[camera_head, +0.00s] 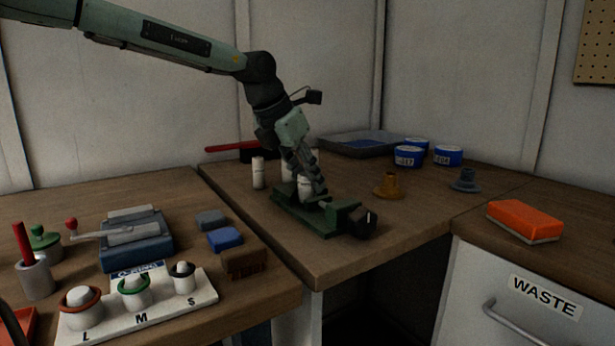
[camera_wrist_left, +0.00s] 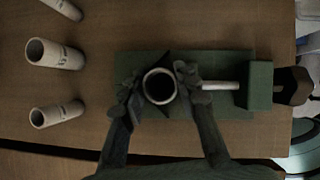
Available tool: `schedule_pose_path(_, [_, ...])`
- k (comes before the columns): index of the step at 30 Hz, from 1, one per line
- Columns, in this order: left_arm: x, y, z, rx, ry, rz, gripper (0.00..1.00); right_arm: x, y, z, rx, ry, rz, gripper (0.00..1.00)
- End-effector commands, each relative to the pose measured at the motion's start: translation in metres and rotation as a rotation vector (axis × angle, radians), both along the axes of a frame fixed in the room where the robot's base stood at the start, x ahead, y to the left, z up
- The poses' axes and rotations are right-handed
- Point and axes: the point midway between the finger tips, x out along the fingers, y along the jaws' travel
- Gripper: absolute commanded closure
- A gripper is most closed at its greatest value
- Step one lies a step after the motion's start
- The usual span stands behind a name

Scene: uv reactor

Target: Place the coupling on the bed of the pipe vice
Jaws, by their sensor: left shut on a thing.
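The green pipe vice (camera_head: 320,222) stands on the far wooden bench in the head view, and its bed (camera_wrist_left: 210,58) lies under my gripper in the left wrist view. A white open-ended coupling (camera_wrist_left: 160,87) stands upright between my left fingers, over the bed; it also shows in the head view (camera_head: 304,188). My left gripper (camera_wrist_left: 159,86) is shut on this coupling, and in the head view the gripper (camera_head: 310,187) reaches down onto the vice. I cannot tell whether the coupling's base touches the bed. My right gripper is not in view.
Other white cylinders (camera_wrist_left: 56,54) stand beside the vice; one shows in the head view (camera_head: 258,173). Blue tubs (camera_head: 408,156), a grey tray (camera_head: 365,144) and an orange-brown flanged part (camera_head: 390,186) stand behind and right. The near left bench is crowded around a white L-M-S holder (camera_head: 150,317).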

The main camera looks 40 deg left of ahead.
Motion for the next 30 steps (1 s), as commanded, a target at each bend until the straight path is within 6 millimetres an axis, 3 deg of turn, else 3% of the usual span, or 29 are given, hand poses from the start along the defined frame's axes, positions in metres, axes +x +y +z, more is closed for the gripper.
schedule_pose_path(2, [0.000,0.000,-0.002,0.000,0.000,0.000,0.90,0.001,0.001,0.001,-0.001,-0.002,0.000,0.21])
schedule_pose_path(3, [0.000,0.000,-0.001,0.000,0.000,0.000,0.66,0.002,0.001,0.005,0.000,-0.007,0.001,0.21])
schedule_pose_path(7, [0.000,0.000,-0.001,0.000,0.000,0.000,0.50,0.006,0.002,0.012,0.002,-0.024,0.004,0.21])
schedule_pose_path(19, [-0.001,0.000,0.004,0.001,-0.001,0.001,0.49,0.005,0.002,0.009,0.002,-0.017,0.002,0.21])
schedule_pose_path(24, [-0.015,0.003,0.029,0.000,-0.005,0.000,0.49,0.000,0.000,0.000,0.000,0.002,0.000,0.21])
schedule_pose_path(30, [-0.036,0.008,0.068,0.000,-0.005,0.002,0.49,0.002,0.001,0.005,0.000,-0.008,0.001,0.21])
